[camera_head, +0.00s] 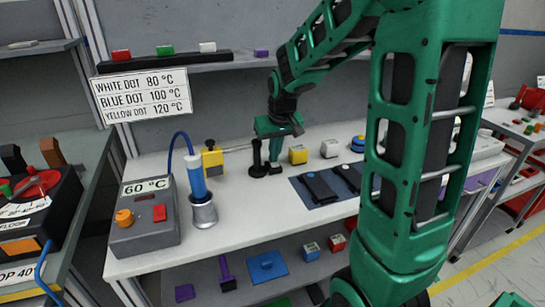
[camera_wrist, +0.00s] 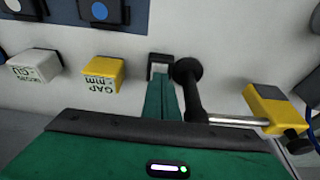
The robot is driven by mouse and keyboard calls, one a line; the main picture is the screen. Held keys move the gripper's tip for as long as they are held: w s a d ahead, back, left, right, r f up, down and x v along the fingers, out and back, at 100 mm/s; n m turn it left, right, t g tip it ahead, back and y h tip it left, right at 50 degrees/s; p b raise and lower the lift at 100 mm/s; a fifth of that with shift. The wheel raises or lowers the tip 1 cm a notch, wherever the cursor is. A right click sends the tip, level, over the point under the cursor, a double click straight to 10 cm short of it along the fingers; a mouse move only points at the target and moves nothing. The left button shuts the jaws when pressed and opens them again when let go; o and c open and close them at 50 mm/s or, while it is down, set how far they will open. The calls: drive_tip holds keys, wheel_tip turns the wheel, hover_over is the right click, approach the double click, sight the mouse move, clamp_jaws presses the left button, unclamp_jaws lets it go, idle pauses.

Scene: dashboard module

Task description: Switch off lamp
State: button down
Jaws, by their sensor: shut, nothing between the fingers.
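My gripper (camera_head: 272,148) points down over the white bench, and its green fingers (camera_wrist: 162,96) are together with nothing between them. The fingertips are at a small black block with a pale top (camera_wrist: 159,64), which also shows in the head view (camera_head: 276,169). I cannot tell whether they touch it. A black post (camera_wrist: 190,90) stands close beside the fingers, on their left in the head view (camera_head: 257,158). A metal rod runs from near this post towards a yellow block (camera_wrist: 272,106). No part is clearly recognisable as a lamp.
A grey 60 °C station (camera_head: 143,222) and a blue-handled tool in a metal holder (camera_head: 203,213) stand left. A yellow cube (camera_head: 298,154) and white cube (camera_head: 329,148) are right of my gripper. A dark mat (camera_head: 317,187) lies in front right. A shelf (camera_head: 220,65) runs behind.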

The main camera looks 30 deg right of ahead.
drive_tip(key=shift+w+r, duration=0.1)
drive_tip(key=shift+w, duration=0.25)
drive_tip(key=shift+r, duration=0.55)
drive_tip(key=v, duration=0.3)
drive_tip(key=shift+w, duration=0.2)
drive_tip(key=s+r, duration=0.5)
drive_tip(key=r, duration=0.3)
drive_tip(key=shift+s+a, duration=0.3)
drive_tip(key=shift+a, duration=0.2)
drive_tip(key=s+d+f+m+g, duration=0.1)
drive_tip(key=s+f, duration=0.2)
drive_tip(key=s, duration=0.5)
drive_tip(key=s+f+m+g, duration=0.1)
drive_tip(key=s+f, duration=0.2)
drive_tip(key=s, duration=0.6)
drive_tip(key=s+d+f+m+g+y, duration=0.1)
drive_tip(key=s+f+m, duration=0.1)
drive_tip(key=s, duration=0.6)
drive_tip(key=shift+s+d+f, duration=0.3)
drive_tip(key=shift+s+f, duration=0.1)
drive_tip(key=shift+f, duration=0.45)
